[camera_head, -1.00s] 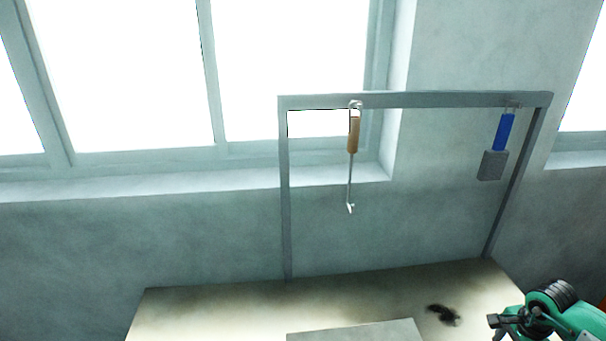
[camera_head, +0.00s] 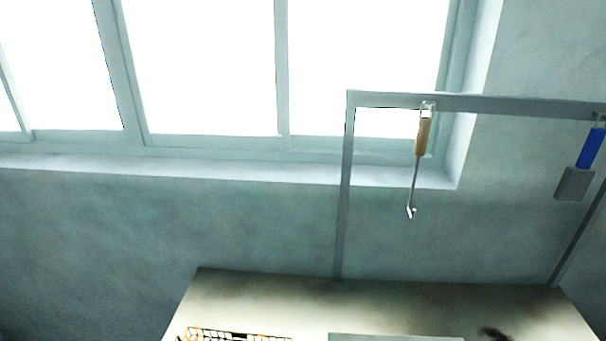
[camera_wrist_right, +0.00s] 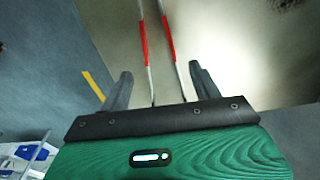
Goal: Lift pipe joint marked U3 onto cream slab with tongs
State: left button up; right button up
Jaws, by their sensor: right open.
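The tongs (camera_wrist_right: 168,38), two thin metal arms with red sleeves, show in the right wrist view. They run between the two dark fingers of my right gripper (camera_wrist_right: 161,74), which stand apart. A gap shows between each finger and the tongs. A pale flat slab (camera_head: 395,337) shows at the bottom edge of the head view; I cannot tell whether it is the cream slab. I cannot make out a pipe joint or a U3 mark. My left gripper is in neither current view.
A dark wire mesh (camera_head: 238,335) with orange spots lies on the table (camera_head: 250,300). A grey frame (camera_head: 345,200) holds a hanging hooked tool (camera_head: 422,135) and a blue-handled scraper-like tool (camera_head: 590,150). A dark smudge (camera_head: 494,333) marks the table at right.

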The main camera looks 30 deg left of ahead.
jog(key=f+b, duration=0.1)
jog(key=f, duration=0.1)
jog(key=f+b, duration=0.3)
jog(key=shift+w+d+f, duration=0.15)
jog(key=shift+d+f, duration=0.15)
jog(key=shift+f, duration=0.1)
jog(key=shift+c, duration=0.4)
jog(key=c, duration=0.6)
notch_tip(320, 180, up, 12)
jog(key=p, duration=0.5)
